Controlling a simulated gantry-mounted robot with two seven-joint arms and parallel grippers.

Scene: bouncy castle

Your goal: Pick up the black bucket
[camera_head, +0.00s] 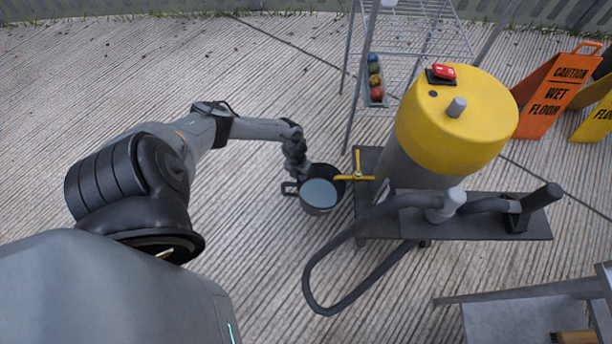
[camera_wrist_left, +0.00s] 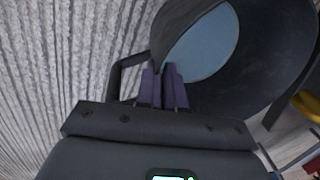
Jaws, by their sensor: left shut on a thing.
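The black bucket (camera_head: 318,208) stands on the plank floor, beside the yellow-topped machine. It has a light blue-grey inside surface and a small side handle at its left. My left gripper (camera_head: 300,174) comes down from the far side and its fingers are at the bucket's rim. In the left wrist view, the two purple-grey fingers (camera_wrist_left: 164,88) are close together on the edge of the bucket (camera_wrist_left: 262,70), beside the handle (camera_wrist_left: 122,72). The gripper is shut on the bucket; the exact contact is partly hidden. My right gripper is out of view.
A dark hose (camera_head: 318,284) loops nearby. A wire rack (camera_head: 420,40) and orange sign (camera_head: 550,90) stand behind. Floor at left is clear.

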